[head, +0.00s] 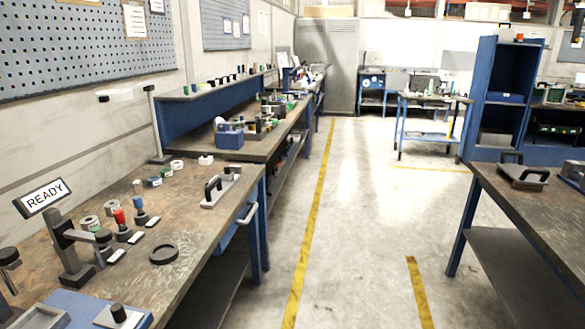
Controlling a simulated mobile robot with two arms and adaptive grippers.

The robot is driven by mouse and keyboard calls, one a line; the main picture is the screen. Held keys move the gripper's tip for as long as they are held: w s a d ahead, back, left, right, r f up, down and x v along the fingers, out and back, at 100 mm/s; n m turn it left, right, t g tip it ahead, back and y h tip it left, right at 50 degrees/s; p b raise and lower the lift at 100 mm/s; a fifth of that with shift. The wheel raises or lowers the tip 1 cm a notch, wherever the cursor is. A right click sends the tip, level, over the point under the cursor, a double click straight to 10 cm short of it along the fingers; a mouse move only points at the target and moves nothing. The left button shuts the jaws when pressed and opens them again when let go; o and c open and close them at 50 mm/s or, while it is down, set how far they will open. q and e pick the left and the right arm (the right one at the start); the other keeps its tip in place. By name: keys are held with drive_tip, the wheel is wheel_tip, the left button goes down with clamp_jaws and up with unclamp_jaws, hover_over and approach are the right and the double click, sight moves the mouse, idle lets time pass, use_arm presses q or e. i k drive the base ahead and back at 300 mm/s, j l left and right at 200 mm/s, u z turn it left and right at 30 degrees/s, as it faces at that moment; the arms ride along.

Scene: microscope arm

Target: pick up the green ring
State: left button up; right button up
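I cannot clearly single out a green ring. On the left workbench (190,215), a small round piece with a green tint (167,172) stands in a short row of small coloured pieces; its shape is too small to tell. Two pale grey-green rings (89,223) and (110,208) lie nearer, left of a red-topped piece (120,218) and a blue-topped piece (140,211). Neither of my grippers is in view.
A blue box (229,136) stands farther back. Another workbench (520,205) is at right, with open floor between.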

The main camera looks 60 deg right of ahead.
sight(166, 173)
drive_tip(key=i+l+z, duration=0.35)
drive_tip(key=i+l, duration=0.55)
drive_tip(key=l, duration=0.4)
drive_tip(key=i+l+z, duration=0.35)
drive_tip(key=i+l, duration=0.7)
drive_tip(key=l+u, duration=0.15)
drive_tip(key=u, duration=0.25)
drive_tip(key=l+u, duration=0.2)
drive_tip(key=u, duration=0.2)
